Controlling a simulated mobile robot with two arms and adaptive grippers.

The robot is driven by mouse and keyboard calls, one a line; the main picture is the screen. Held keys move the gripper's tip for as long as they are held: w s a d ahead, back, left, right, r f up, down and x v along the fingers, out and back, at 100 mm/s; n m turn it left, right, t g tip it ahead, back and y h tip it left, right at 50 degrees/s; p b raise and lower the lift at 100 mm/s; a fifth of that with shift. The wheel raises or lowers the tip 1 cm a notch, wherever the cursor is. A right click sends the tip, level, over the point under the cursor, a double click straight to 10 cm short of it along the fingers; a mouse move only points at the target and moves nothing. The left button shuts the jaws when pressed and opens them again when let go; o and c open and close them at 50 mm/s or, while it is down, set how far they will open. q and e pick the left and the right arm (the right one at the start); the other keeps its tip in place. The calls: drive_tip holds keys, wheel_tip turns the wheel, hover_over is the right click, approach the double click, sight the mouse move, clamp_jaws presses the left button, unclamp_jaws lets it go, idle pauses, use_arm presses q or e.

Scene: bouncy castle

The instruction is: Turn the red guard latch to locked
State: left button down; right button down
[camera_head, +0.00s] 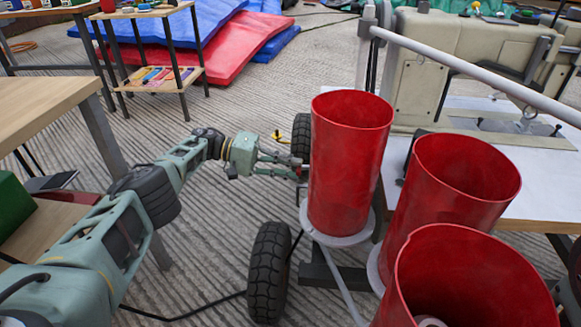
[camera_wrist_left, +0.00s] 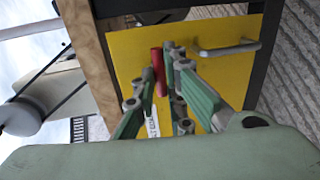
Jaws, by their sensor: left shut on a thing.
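The red guard latch (camera_wrist_left: 157,63) is a short red bar in the left wrist view, set against a yellow panel (camera_wrist_left: 122,50). My left gripper (camera_wrist_left: 160,75) has its fingers closed on either side of the bar and is shut on it. The bar looks nearly upright in that view. In the head view my left gripper (camera_head: 301,170) reaches in from the left, its tips beside the big red cylinder at the middle. The latch cannot be made out in the head view. A white label (camera_wrist_left: 152,124) shows near the fingers; its marks are too small to read. My right gripper is not in view.
Red open cylinders (camera_head: 351,150) stand close to my left gripper's right. A grey handle (camera_wrist_left: 228,48) sits on the yellow panel. A beige machine (camera_head: 455,75) stands on a white table at the back right. Black tyres (camera_head: 268,270) stand below. A wooden table (camera_head: 45,108) is at the left.

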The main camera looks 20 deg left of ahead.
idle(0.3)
use_arm(q)
drive_tip(key=c, duration=1.8)
unclamp_jaws()
wheel_tip(320, 180, up, 10)
